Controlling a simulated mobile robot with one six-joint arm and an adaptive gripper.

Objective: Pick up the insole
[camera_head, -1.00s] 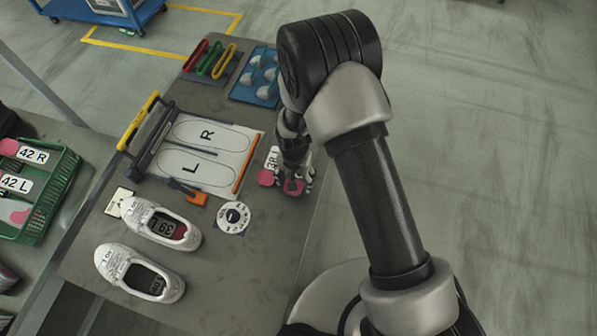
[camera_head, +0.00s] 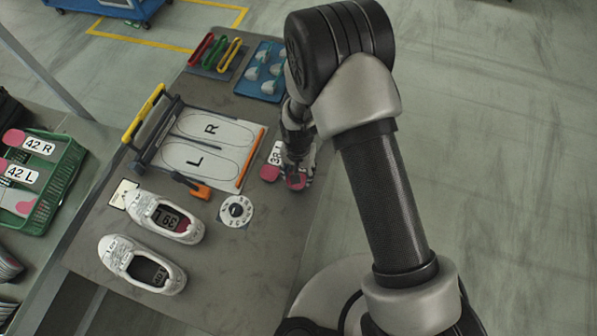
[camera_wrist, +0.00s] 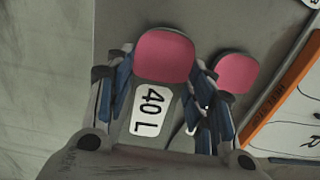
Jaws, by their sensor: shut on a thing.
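An insole labelled 40 L (camera_wrist: 150,110), grey with a pink end, lies between the blue-padded fingers of my gripper (camera_wrist: 163,85) in the wrist view. The fingers close on its two long sides. In the head view my gripper (camera_head: 297,172) is at the table's right edge, with the held insole's pink end (camera_head: 296,182) showing below it. I cannot tell whether it is clear of the table. A second pink-ended insole (camera_wrist: 236,73) lies just to the right in the wrist view. Its pink end (camera_head: 269,173) is left of my gripper in the head view, its label partly hidden.
Left of the gripper is a white board (camera_head: 240,140) with R and L outlines. A round white dial (camera_head: 236,211) and two white shoes (camera_head: 142,264) lie nearer. A blue tray (camera_head: 262,71) is behind. A green crate (camera_head: 62,180) stands far left.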

